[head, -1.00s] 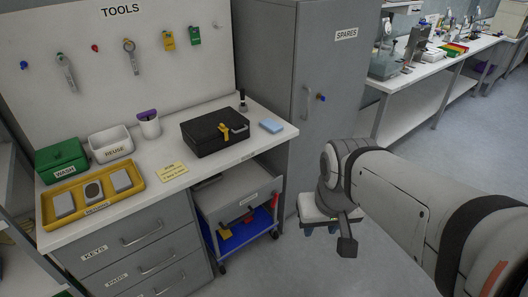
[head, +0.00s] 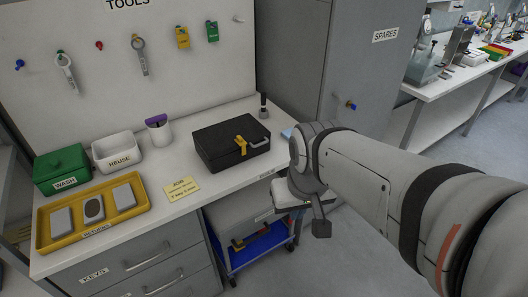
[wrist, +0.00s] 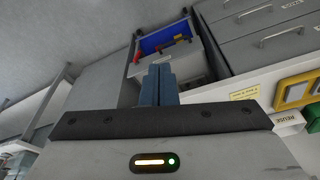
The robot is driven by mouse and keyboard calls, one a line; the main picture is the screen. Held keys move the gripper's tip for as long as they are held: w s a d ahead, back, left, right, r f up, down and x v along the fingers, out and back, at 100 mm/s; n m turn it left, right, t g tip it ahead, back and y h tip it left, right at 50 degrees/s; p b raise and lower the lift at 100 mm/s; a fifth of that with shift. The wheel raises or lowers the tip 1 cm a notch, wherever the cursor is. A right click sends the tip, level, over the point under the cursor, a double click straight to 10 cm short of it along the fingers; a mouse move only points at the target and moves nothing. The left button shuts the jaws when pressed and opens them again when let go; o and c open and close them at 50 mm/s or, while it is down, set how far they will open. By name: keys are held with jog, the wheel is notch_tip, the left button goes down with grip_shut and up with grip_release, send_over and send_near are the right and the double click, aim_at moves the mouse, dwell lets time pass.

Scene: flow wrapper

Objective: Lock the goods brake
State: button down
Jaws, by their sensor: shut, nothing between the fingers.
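My gripper (wrist: 158,88) shows in the wrist view as two blue-grey fingers pressed together, with nothing between them. No part labelled as a goods brake can be made out. A black case (head: 232,142) with a yellow tag or latch (head: 241,144) lies closed on the bench. Yellow (head: 182,37) and green (head: 212,32) tags hang on the tools board. In the wrist view, the blue tray of a low cart (wrist: 165,38) shows upside down beyond my fingers, apart from them.
The white bench (head: 215,186) carries a green box (head: 62,170), a white reuse bin (head: 117,152), a cup (head: 157,131) and a yellow tray (head: 92,212). Below are grey drawers (head: 150,262) and the blue-trayed cart (head: 262,246). The spares cabinet (head: 358,75) stands behind my arm.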

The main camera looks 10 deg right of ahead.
jog(key=w+d+f+m+t+h+b, duration=0.1)
jog(key=w+d+f+m+t+b, duration=0.15)
jog(key=w+d+f+b, duration=0.45)
jog(key=w+d+f+m+t+b, duration=0.2)
jog(key=w+f+m+b, duration=0.15)
jog(key=w+f, duration=0.7)
jog(key=w+d+f+m+t+h+b, duration=0.1)
jog(key=w+d+f+m+t+b, duration=0.25)
jog(key=w+f, duration=0.6)
jog(key=w+d+f+m+t+y+b, duration=0.1)
jog(key=w+d+f+m+b, duration=0.2)
jog(key=f, duration=0.6)
jog(key=d+f+m+t+y+b, duration=0.1)
jog(key=d+f+m+b, duration=0.15)
jog(key=f+b, duration=0.45)
jog(key=s+d+f+m+t+b, duration=0.1)
jog(key=f+m+t+b, duration=0.1)
jog(key=f, duration=0.6)
jog(key=s+d+f+m+t+b, duration=0.2)
jog(key=f+m, duration=0.2)
jog(key=f, duration=0.5)
jog(key=shift+s+y, duration=0.3)
